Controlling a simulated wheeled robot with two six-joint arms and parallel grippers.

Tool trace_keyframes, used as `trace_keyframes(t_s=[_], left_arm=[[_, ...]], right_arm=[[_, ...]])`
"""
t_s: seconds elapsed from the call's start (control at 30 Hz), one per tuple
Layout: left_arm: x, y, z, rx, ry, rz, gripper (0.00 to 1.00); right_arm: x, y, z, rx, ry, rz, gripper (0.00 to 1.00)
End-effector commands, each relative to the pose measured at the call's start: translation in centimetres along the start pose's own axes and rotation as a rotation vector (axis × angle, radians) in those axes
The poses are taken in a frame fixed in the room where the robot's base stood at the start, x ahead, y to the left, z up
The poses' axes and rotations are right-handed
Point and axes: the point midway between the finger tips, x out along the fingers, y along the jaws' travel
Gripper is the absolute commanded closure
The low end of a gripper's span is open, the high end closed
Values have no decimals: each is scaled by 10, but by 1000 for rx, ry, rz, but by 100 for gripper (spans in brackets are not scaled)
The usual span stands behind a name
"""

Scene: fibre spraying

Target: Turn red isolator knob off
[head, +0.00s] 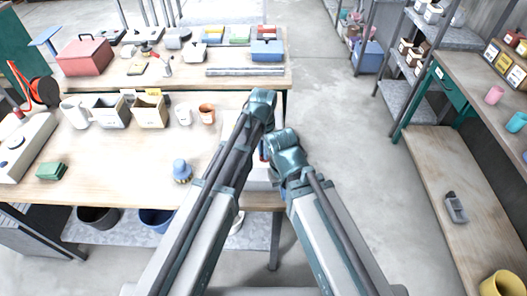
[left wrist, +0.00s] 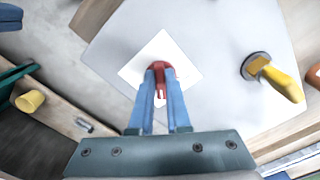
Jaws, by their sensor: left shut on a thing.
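The red isolator knob (left wrist: 161,70) sits on a white square plate (left wrist: 185,62) on a pale grey box (left wrist: 215,40). In the left wrist view the blue fingers of my left gripper (left wrist: 160,80) are shut on the knob, seen from above. A yellow handle (left wrist: 280,82) on a dark round base stands on the same box, to the right of the knob and apart from it. In the head view my arms hide the knob and most of the box (head: 260,183). My right gripper does not show in either view.
The box stands at the right end of a wooden workbench (head: 110,165). A blue-topped knob-like item (head: 181,171), mugs (head: 207,113) and bins (head: 150,110) stand left of my arms. Open floor (head: 345,130) lies to the right, before another shelf bench (head: 440,190).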

Motion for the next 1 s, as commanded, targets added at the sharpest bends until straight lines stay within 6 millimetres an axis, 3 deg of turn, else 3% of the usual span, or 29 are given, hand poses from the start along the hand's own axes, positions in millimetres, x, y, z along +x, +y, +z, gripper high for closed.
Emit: trace_keyframes(t_s=[1.0], left_arm=[[0,6,-3,-903,0,0,100]], right_arm=[[0,0,0,0,0,0,100]])
